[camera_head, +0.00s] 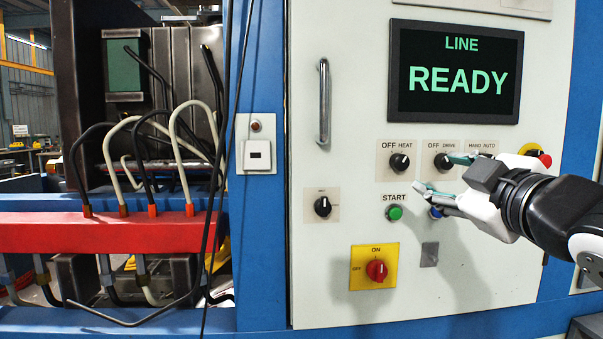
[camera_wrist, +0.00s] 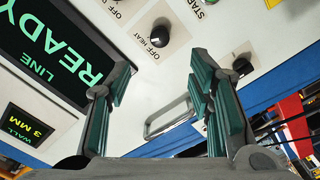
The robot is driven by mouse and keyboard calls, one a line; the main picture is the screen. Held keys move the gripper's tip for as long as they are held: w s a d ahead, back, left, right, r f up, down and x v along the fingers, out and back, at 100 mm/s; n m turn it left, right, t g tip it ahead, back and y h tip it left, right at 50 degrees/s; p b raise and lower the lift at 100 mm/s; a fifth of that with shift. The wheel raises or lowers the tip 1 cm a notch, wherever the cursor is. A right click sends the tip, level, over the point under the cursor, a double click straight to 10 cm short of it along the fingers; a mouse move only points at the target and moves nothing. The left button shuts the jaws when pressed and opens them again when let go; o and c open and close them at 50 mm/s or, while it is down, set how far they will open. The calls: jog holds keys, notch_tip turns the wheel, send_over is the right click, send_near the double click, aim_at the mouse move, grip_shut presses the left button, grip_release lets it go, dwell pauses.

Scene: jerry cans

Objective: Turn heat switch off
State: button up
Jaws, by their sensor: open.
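The heat switch (camera_head: 400,162) is a black rotary knob on a pale plate marked OFF HEAT, on the white panel. I cannot make out clearly which way its pointer is turned. My gripper (camera_head: 437,174) is open and empty, to the right of the heat switch, with its teal fingers in front of the drive switch area. In the wrist view the heat switch (camera_wrist: 160,36) shows beyond the gap between the fingertips of my gripper (camera_wrist: 160,72). No finger visibly touches it.
The drive switch (camera_head: 443,161) is just right of the heat switch. The green START button (camera_head: 395,213) is below it. A red knob on a yellow plate (camera_head: 376,270) is lower. A vertical handle (camera_head: 324,102) stands out at left. The screen (camera_head: 455,72) reads LINE READY.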

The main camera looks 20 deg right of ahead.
aim_at(403, 163)
jog(key=b+x, duration=0.2)
jog(key=x, duration=1.1)
jog(key=shift+w+d+b, duration=0.1)
jog(key=shift+w+b, duration=0.25)
jog(key=shift+c, duration=0.6)
grip_shut()
